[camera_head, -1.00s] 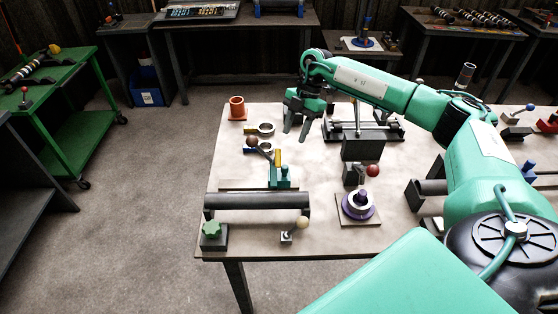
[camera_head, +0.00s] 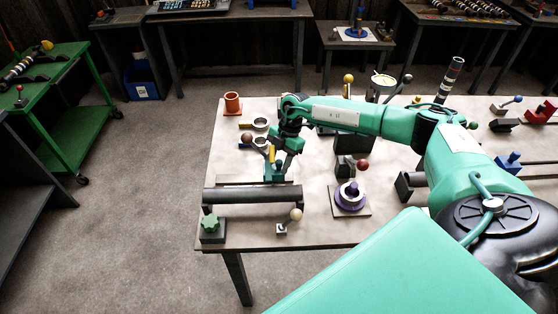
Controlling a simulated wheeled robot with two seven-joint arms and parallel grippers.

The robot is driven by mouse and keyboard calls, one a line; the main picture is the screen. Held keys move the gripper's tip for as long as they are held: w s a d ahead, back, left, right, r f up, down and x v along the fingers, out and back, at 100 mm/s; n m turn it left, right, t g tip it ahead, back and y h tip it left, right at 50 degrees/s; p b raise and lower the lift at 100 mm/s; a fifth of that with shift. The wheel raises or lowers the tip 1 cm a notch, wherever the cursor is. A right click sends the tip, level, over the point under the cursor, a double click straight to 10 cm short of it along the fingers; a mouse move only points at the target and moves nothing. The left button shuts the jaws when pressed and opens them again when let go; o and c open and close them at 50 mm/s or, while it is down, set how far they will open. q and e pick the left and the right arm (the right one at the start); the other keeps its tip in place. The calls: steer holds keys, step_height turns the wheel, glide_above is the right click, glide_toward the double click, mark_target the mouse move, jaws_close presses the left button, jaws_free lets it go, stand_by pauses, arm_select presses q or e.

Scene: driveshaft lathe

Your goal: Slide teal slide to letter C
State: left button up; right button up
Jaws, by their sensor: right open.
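The teal slide (camera_head: 273,174) is a small teal block on a low, narrow rail (camera_head: 230,180) near the left front of the table. It stands at the right part of that rail. A yellow piece shows just above it. My right gripper (camera_head: 283,152) is open and pointing down, directly above and behind the slide, overlapping its top in this view. I cannot tell whether the fingers touch the slide. The letters, including C, are too small to read. My left gripper is not in view.
A thick dark bar (camera_head: 250,194) lies in front of the rail. A green star knob (camera_head: 210,223) and a cream ball lever (camera_head: 296,214) stand at the front edge. A purple ring stack (camera_head: 350,197) and a red ball lever (camera_head: 362,165) are to the right.

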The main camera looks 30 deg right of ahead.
jaws_close()
steer(key=w+a, duration=0.2)
steer(key=a, duration=0.1)
steer(key=w+a, duration=0.2)
steer(key=a, duration=0.1)
steer(key=w+a+b, duration=0.1)
steer(key=w+a, duration=0.1)
steer(key=a, duration=0.2)
steer(key=shift+w, duration=0.1)
steer(key=shift+w+a+r, duration=0.1)
steer(key=shift+a+r, duration=0.05)
steer(key=shift+a, duration=0.05)
steer(key=shift+c, duration=0.4)
jaws_free()
steer(key=shift+a, duration=0.1)
steer(key=shift+o, duration=0.4)
steer(key=shift+w+a, duration=0.1)
